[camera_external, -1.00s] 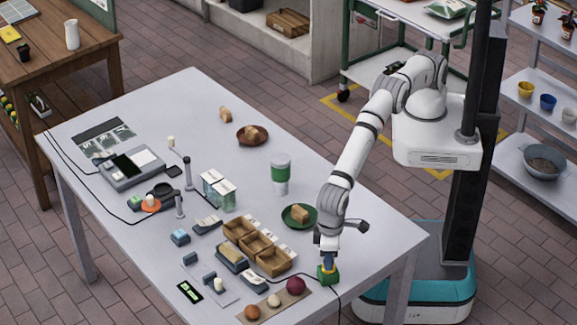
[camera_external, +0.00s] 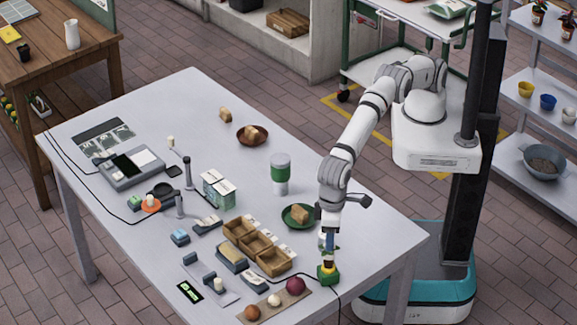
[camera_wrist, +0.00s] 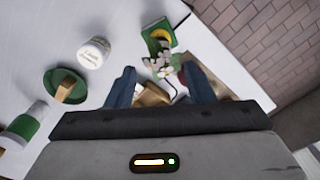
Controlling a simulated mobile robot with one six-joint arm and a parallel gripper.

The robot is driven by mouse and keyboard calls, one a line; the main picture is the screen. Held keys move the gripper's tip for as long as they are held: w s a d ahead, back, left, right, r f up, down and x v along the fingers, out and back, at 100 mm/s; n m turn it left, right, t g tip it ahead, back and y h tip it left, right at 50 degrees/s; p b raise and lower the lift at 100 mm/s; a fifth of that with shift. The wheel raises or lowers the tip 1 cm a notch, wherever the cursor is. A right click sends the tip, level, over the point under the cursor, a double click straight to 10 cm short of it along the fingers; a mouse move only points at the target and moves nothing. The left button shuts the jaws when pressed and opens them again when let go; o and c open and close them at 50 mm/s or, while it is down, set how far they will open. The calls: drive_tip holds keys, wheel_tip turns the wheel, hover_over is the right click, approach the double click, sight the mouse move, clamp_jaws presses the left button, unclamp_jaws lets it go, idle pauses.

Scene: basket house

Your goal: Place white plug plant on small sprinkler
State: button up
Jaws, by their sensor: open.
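The white plug plant (camera_wrist: 163,66) shows white flowers and green leaves in the wrist view. Its dark plug (camera_external: 328,264) seems to stand on the green and yellow block in the external view. That block, apparently the small sprinkler (camera_external: 328,277), sits near the table's front right edge; in the wrist view the green and yellow block (camera_wrist: 158,36) lies just beyond the flowers. My gripper (camera_external: 329,245) is above the block, around the plant's upper part. In the wrist view my gripper's blue fingers (camera_wrist: 159,78) are spread apart, with gaps beside the flowers. Exact contact between plug and block is unclear.
A green plate (camera_external: 287,216) with a tan block stands behind my gripper. Brown open boxes (camera_external: 240,229) and a board with round items (camera_external: 254,310) lie to the left. A green and white cup (camera_external: 280,176) stands farther back. The table's right edge is close.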

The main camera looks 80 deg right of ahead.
drive_tip(key=shift+r, duration=1.9)
drive_tip(key=shift+w+d+r, duration=0.1)
drive_tip(key=w+d+r, duration=0.6)
drive_tip(key=d, duration=0.2)
drive_tip(key=w+d+r, duration=0.5)
drive_tip(key=w+d, duration=0.2)
drive_tip(key=d, duration=0.2)
drive_tip(key=w+d+r+t, duration=0.1)
drive_tip(key=d+r, duration=0.2)
drive_tip(key=d, duration=0.5)
drive_tip(key=w+d+r, duration=0.2)
drive_tip(key=d+r, duration=0.1)
drive_tip(key=d, duration=0.5)
drive_tip(key=s+d+r+t, duration=0.1)
drive_tip(key=s+d, duration=0.2)
drive_tip(key=d, duration=0.7)
drive_tip(key=s+d+r, duration=0.1)
drive_tip(key=s+d, duration=0.2)
drive_tip(key=d, duration=0.7)
drive_tip(key=s+d+f, duration=0.3)
drive_tip(key=s+d, duration=0.4)
drive_tip(key=s, duration=0.1)
drive_tip(key=s+d+f+t, duration=0.1)
drive_tip(key=s+d+f, duration=0.2)
drive_tip(key=s+d, duration=0.4)
drive_tip(key=shift+s+d, duration=0.4)
